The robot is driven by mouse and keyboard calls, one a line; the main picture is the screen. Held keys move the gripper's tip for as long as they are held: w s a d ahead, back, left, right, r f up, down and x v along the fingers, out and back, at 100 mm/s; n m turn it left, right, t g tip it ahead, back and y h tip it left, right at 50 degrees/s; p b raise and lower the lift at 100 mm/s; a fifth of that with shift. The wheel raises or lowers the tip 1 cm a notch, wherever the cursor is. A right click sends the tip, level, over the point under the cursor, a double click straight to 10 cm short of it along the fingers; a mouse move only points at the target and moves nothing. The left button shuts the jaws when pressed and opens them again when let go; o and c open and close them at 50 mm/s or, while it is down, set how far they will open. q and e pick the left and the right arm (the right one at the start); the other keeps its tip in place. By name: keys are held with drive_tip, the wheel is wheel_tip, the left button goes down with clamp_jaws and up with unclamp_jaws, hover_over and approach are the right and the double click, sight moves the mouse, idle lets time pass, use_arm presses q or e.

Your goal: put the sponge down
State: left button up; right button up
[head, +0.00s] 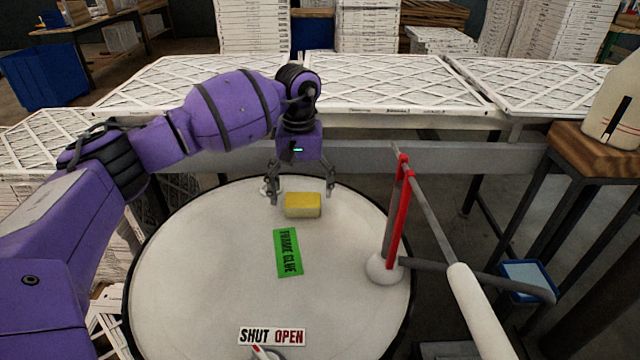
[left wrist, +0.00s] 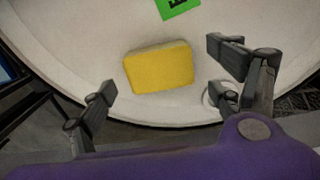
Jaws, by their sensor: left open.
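The yellow sponge (head: 303,205) lies on the white round drum top (head: 200,270), near its far edge. My left gripper (head: 301,198) is open above and just behind it, with one finger to each side. In the left wrist view the sponge (left wrist: 158,67) lies flat on the white top, ahead of the open fingers (left wrist: 165,98) and clear of them. My right gripper is in neither view.
A green label (head: 288,253) and a SHUT OPEN label (head: 271,336) are on the drum top. A red lever post (head: 397,215) with a long handle stands at its right edge. White framed filters (head: 390,82) lie beyond.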

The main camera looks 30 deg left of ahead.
sight(303, 198)
use_arm(q)
wheel_tip(303, 198, up, 9)
drive_tip(key=shift+w, duration=0.1)
idle(0.6)
